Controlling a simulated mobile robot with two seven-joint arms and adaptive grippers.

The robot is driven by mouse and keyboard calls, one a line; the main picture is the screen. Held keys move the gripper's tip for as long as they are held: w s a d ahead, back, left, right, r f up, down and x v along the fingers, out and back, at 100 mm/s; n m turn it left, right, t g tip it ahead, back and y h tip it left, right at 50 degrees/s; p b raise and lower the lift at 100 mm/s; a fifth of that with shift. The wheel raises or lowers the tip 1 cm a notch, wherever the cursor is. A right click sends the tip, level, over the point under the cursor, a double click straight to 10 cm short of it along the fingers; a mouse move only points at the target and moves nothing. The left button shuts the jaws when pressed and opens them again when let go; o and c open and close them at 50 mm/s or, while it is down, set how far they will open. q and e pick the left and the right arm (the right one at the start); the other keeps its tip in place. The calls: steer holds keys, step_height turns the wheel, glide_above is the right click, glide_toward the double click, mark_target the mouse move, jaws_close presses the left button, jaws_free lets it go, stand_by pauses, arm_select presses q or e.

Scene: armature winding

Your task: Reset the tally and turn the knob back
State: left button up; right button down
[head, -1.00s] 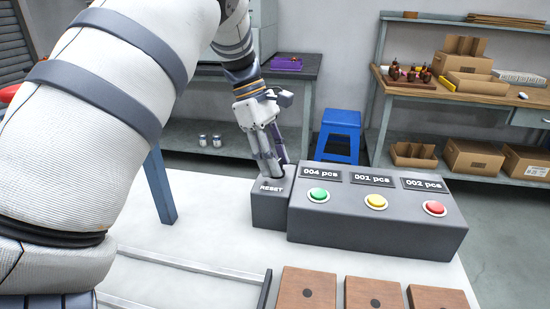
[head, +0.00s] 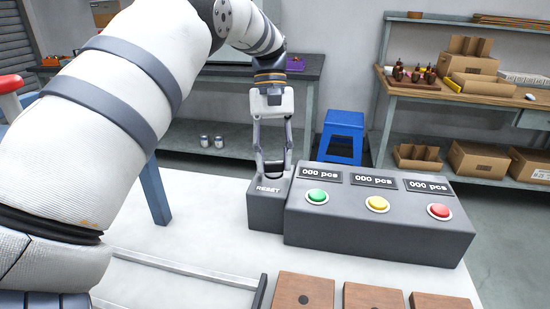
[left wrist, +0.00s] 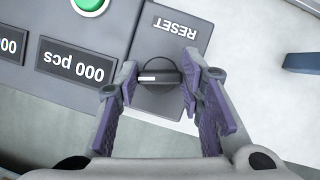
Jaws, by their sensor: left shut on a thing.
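The grey reset box (head: 266,213), labelled RESET, stands at the left end of the tally box (head: 375,230). The tally displays (head: 374,181) all read 000 pcs. My left gripper (head: 272,170) points down over the reset box. In the left wrist view the dark round knob (left wrist: 158,75) sits between its two purple fingers, and the gripper is shut on it. The knob's white mark points left in that view. In the head view the fingers hide the knob. My right gripper is not in view.
Green (head: 317,196), yellow (head: 377,204) and red (head: 439,211) buttons line the tally box. Wooden blocks (head: 303,290) lie at the front, beside a metal rail frame (head: 190,280). A blue stool (head: 343,135) stands behind the white table (head: 200,240).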

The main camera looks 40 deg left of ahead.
mark_target(274, 162)
arm_select(q)
steer(key=shift+f+m+g+y, duration=0.15)
steer(key=shift+m+g+y, duration=0.2)
steer(key=shift+m, duration=0.85)
steer(key=o, duration=1.2)
steer(key=shift+c, duration=0.2)
step_height(274, 162, up, 10)
steer(key=shift+d, duration=0.1)
